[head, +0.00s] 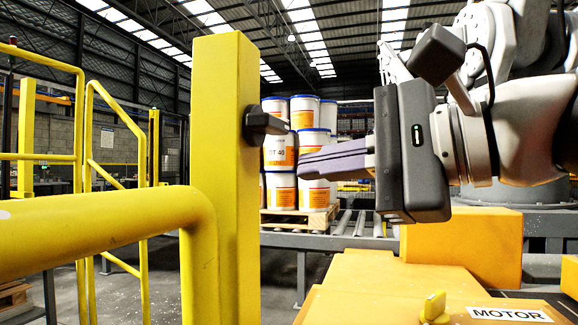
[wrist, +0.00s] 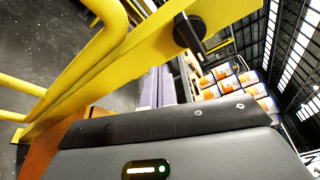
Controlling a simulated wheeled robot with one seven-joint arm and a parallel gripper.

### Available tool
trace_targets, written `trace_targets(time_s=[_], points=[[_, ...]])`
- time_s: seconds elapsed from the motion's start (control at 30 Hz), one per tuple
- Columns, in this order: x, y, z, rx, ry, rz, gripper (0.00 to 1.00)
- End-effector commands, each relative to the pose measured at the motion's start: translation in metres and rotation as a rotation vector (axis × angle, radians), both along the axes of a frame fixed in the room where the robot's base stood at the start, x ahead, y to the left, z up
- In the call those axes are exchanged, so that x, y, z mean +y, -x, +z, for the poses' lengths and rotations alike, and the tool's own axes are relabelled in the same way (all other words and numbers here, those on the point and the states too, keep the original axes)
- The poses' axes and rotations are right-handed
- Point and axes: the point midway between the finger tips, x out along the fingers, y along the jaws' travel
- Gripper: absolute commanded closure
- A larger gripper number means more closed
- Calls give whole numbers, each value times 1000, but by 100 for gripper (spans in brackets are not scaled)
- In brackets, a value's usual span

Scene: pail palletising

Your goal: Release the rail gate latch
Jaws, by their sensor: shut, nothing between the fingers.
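The black latch handle (head: 266,123) sticks out from the right face of a thick yellow post (head: 223,150) in the head view. In the wrist view the latch (wrist: 188,32) shows as a black knob with a lever on the yellow post (wrist: 130,62). My gripper (head: 303,165) is shut and empty, with its grey-purple fingers pointing left. In the head picture the fingertips appear to the right of the latch and a little below it. In the wrist view the fingers (wrist: 160,74) end below the latch in the picture. I see no contact between them.
A yellow rail (head: 110,228) meets the post from the left. White and orange pails (head: 282,188) stand stacked on a wooden pallet (head: 300,217) behind, beside a roller conveyor (head: 345,232). A yellow housing labelled MOTOR (head: 400,290) lies below my gripper.

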Motion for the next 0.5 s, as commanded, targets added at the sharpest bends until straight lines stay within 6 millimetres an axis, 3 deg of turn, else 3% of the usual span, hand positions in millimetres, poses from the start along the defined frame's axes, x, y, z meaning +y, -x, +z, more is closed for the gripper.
trace_targets(time_s=[0.2, 0.5], points=[[-38, 11, 15, 2, 1, 1, 100], [-55, 17, 19, 5, 3, 1, 100]])
